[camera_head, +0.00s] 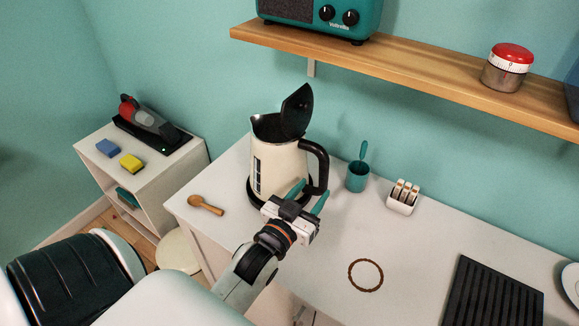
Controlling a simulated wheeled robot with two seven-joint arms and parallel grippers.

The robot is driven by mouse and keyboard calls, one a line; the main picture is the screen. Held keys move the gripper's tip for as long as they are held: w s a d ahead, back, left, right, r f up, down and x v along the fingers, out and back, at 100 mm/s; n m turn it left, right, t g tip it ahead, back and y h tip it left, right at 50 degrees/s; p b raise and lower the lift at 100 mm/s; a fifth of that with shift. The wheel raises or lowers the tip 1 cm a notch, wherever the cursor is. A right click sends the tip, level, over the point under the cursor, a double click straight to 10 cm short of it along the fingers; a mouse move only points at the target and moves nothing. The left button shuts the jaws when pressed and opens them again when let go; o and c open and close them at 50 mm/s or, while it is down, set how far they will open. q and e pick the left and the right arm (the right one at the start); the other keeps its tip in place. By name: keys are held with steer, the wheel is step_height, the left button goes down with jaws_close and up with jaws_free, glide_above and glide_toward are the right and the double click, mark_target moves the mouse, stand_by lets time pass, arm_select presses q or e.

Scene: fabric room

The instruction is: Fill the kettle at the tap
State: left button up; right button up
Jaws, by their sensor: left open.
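The cream kettle (274,172) stands upright on its dark base (252,191) near the wall side of the white counter. Its black lid (297,110) is swung up, so the top is open. Its black handle (322,165) faces right. My left gripper (309,194) is open in front of the kettle, its teal fingers spread near the lower end of the handle. I cannot tell whether they touch it. The kettle's inside is too dark to show any water. No tap is in view. My right gripper is not in view.
On the counter (330,230) are a wooden spoon (206,205), a teal cup (357,177), a toast rack (403,196), a brown ring mark (366,275) and a black ribbed mat (492,295).

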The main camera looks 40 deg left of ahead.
mark_target(321, 178)
arm_select(q)
steer(key=shift+w+r, duration=0.1)
steer(key=shift+w, duration=1.15)
steer(key=shift+w+a+p, duration=0.15)
steer(key=shift+w+p, duration=0.2)
steer(key=shift+w, duration=0.25)
steer(key=w, duration=0.1)
steer(key=w+p, duration=0.1)
steer(key=w, duration=0.1)
steer(key=shift+w+a+r, duration=0.15)
steer(key=shift+w+a, duration=0.05)
steer(key=shift+w, duration=0.6)
steer(key=shift+s, duration=0.1)
jaws_close()
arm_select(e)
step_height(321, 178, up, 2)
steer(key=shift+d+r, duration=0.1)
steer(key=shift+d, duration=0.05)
